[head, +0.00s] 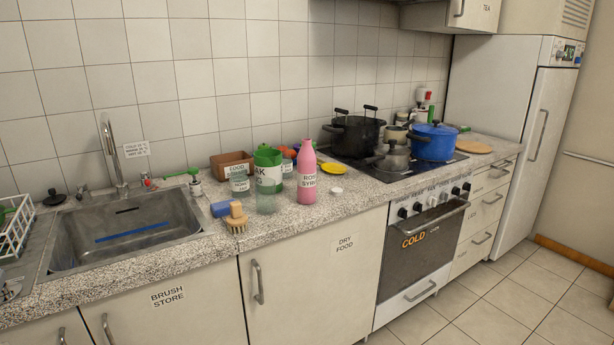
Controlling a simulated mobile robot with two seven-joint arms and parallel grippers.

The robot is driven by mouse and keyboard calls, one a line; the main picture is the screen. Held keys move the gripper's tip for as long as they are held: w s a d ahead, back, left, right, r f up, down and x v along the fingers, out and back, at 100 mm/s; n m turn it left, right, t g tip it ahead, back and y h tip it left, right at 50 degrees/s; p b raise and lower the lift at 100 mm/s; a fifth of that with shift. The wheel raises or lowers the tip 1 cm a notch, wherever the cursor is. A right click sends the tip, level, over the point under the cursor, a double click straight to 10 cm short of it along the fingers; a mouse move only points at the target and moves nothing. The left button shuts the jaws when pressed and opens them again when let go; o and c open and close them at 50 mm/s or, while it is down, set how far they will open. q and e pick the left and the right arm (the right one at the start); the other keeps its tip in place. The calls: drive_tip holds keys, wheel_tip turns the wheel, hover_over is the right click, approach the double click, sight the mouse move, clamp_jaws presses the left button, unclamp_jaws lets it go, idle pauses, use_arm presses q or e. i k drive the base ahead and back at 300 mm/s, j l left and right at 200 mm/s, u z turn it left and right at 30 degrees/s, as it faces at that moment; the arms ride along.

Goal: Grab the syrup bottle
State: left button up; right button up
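A pink bottle (307,174) with a white label reading "RO... SYR..." stands upright on the speckled counter, left of the stove. Its cap seems to be off, and a small white round piece (336,192) lies on the counter to its right. A green-topped clear bottle (267,181) with a label ending in "AK" stands just left of it. Neither of my grippers shows in the head view.
A sink (128,233) is at the left. A sponge (221,209), a brush (236,218), a labelled pot (238,178) and a brown box (232,160) are near the bottles. The stove holds a black pot (353,136), a kettle (395,157) and a blue pot (434,143). Counter in front of the pink bottle is clear.

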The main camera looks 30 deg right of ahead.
sight(306, 157)
drive_tip(key=i+l, duration=0.45)
drive_tip(key=i+l+z, duration=0.15)
drive_tip(key=i+l, duration=0.3)
drive_tip(key=i, duration=0.1)
